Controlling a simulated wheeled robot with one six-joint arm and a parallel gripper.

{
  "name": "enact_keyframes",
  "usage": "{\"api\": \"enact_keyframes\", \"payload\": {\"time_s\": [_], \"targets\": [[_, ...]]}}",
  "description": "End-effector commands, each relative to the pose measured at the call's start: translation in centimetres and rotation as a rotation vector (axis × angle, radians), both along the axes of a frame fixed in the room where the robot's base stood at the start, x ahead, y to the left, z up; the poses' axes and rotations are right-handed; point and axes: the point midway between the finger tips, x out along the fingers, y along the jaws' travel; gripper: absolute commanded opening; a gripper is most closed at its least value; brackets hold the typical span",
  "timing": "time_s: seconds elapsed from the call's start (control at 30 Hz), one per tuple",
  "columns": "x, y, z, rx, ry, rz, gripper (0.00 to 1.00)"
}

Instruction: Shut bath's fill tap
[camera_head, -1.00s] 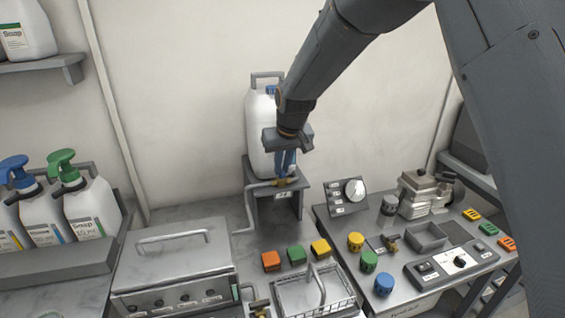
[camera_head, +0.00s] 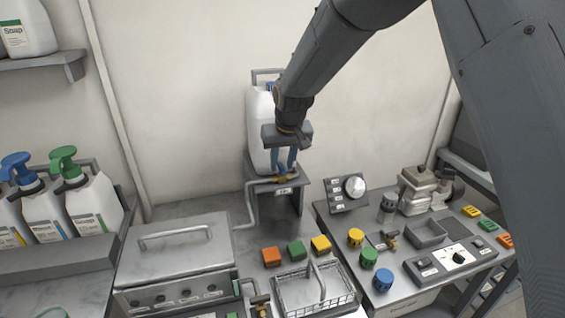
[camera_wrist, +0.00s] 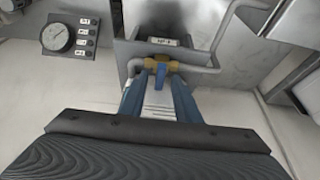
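A brass tap (camera_head: 283,180) with a blue lever sits on the pipe at the front of a grey stand (camera_head: 275,203), below a white container (camera_head: 259,130). In the wrist view the brass body (camera_wrist: 160,63) and blue lever (camera_wrist: 160,76) show at the top middle. My gripper (camera_head: 284,172) is at this tap, pointing down. Its two blue fingers (camera_wrist: 159,82) are apart, one on each side of the lever, with gaps visible. The pipe runs from the tap down toward the steel bath (camera_head: 172,252) with a closed lid.
A wire basket (camera_head: 312,291) and orange, green and yellow blocks (camera_head: 295,249) are in front of the stand. Other brass taps are near the bath (camera_head: 262,306) and on the right bench (camera_head: 391,240). A dial panel (camera_wrist: 68,38) is near the tap. Soap bottles (camera_head: 88,202) stand left.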

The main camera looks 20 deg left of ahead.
Motion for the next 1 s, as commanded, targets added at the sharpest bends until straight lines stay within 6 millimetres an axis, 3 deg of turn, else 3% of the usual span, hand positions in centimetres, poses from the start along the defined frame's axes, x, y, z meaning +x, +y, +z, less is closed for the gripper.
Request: {"api": "enact_keyframes", "payload": {"time_s": [0.23,0.7,1.0], "targets": [[-0.3,-0.2,1.0,0.001,-0.001,0.0,0.3],[-2.3,-1.4,6.6,0.001,-0.001,0.0,0.3],[-2.6,-1.5,7.2,-0.001,0.001,0.0,0.3]]}}
